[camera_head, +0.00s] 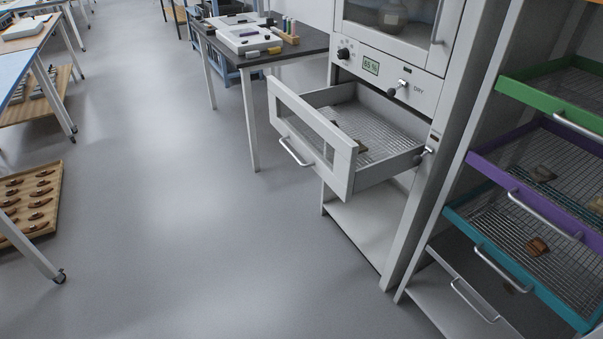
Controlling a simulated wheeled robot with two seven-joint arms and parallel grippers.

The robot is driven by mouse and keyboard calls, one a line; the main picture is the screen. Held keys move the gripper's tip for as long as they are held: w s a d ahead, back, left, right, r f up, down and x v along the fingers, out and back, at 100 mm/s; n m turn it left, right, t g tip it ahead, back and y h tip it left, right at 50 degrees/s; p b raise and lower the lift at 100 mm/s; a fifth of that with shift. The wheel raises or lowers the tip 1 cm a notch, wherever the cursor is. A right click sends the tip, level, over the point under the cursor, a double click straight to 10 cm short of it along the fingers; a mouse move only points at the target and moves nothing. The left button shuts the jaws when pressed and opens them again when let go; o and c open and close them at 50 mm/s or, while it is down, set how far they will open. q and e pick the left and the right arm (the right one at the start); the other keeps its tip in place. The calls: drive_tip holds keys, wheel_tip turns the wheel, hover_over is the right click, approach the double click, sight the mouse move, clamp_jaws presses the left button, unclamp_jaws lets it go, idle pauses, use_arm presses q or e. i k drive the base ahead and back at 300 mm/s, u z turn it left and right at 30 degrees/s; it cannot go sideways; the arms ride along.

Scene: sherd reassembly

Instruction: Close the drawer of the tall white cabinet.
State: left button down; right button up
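The tall white cabinet (413,85) stands right of centre, with a dial, a small green display and a knob on its front panel. Its drawer (312,136) is pulled well out to the left. The drawer has a clear window front in a white frame and a metal bar handle (296,153). A wire mesh floor shows inside, with a small brownish piece (361,146) and a dark item near the front. A glazed compartment above the panel appears shut. Neither of my grippers is in view.
A rack with green (548,105), purple (526,190) and teal (514,270) mesh trays stands close on the right. A dark-topped table (291,50) stands behind the drawer. A wooden tray of sherds (52,214) lies at the left. The floor (180,220) before the drawer is clear.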

sight(342, 177)
drive_tip(key=z, duration=0.65)
drive_tip(key=i, duration=1.25)
drive_tip(key=u, duration=0.55)
